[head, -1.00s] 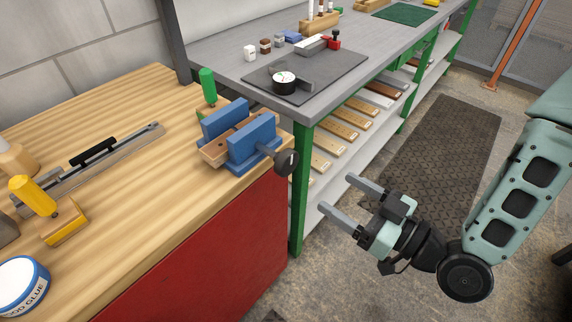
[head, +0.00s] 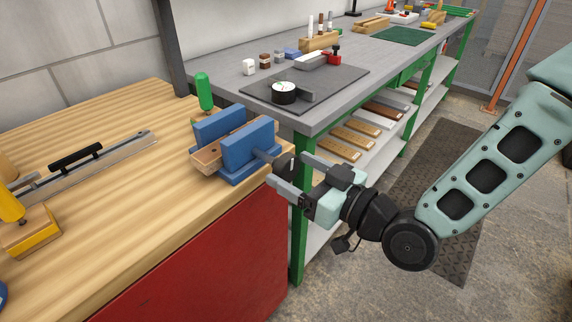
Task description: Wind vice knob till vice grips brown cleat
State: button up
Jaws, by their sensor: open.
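The blue vice (head: 246,150) stands at the right front corner of the wooden bench. The brown cleat (head: 207,159) sits between its two blue jaws and sticks out at the left end; I cannot tell whether the front jaw touches it. The dark round vice knob (head: 285,163) is on the front of the vice, at the bench edge, partly hidden by my gripper. My gripper (head: 286,171) is open, with its two fingers on either side of the knob in the picture. I cannot tell whether either finger touches it.
The wooden bench (head: 110,203) holds a green-handled tool (head: 203,92) behind the vice, a long metal tool with a black handle (head: 76,158) and a yellow-handled tool (head: 28,228). A grey bench (head: 220,75) with a dial gauge (head: 285,92) stands behind.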

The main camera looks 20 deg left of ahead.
jog(key=shift+x, duration=1.4)
jog(key=c, duration=0.9)
jog(key=shift+m, duration=0.4)
jog(key=m, duration=0.4)
jog(key=shift+w+d+f+m, duration=0.1)
jog(key=shift+w+m, duration=0.05)
jog(key=shift+m, duration=0.25)
jog(key=m, duration=0.5)
jog(key=shift+f+m, duration=0.15)
jog(key=shift+m, duration=0.25)
